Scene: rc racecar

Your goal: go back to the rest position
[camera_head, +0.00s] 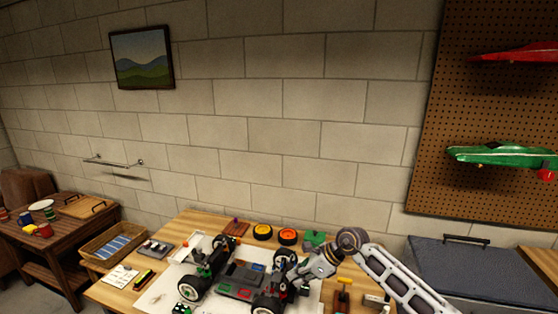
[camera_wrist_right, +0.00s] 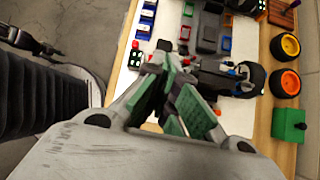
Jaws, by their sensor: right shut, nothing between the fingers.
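The RC car chassis (camera_head: 238,280), with black tyres on pale wheels, stands on a white mat on the wooden workbench. My right gripper (camera_head: 296,277) comes in from the right over the near right corner of the chassis. In the right wrist view its green-padded fingers (camera_wrist_right: 170,92) are shut with nothing between them, beside a black wheel (camera_wrist_right: 252,80). I cannot tell whether the gripper touches the chassis.
A basket (camera_head: 115,244) and a side table (camera_head: 60,225) stand left. A grey case (camera_head: 480,268) stands right. Model car bodies hang on the pegboard (camera_head: 440,150).

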